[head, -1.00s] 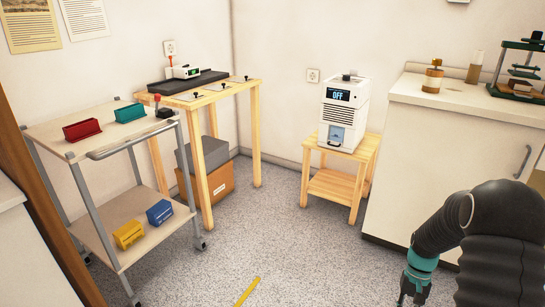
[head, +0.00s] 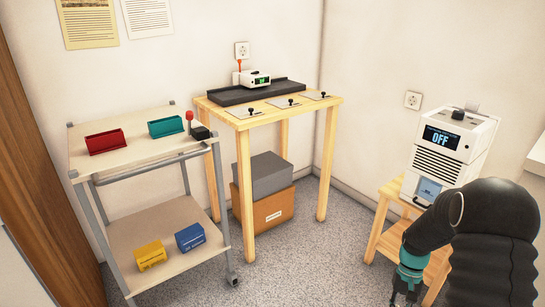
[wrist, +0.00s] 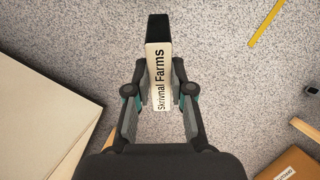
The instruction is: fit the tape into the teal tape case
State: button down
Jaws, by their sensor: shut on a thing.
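The tape (wrist: 160,75), with a black end and a cream label reading "Skrivnal Farms", is between the fingers of my gripper (wrist: 159,92) in the wrist view. My gripper is shut on it, above the speckled floor. In the head view my gripper (head: 405,288) is at the lower right and the tape cannot be made out. The teal tape case (head: 166,127) sits on the top shelf of the grey cart at the left, well away from my gripper.
A red case (head: 105,141) is beside the teal one on the cart (head: 130,155). Yellow (head: 150,255) and blue (head: 190,237) cases are on its lower shelf. A wooden table (head: 250,117) and a white machine (head: 455,147) on a stand are further right. Floor between is clear.

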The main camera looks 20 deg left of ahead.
aim_at(167, 131)
jog(key=u, duration=0.95)
jog(key=i, duration=0.9)
jog(key=u, duration=0.95)
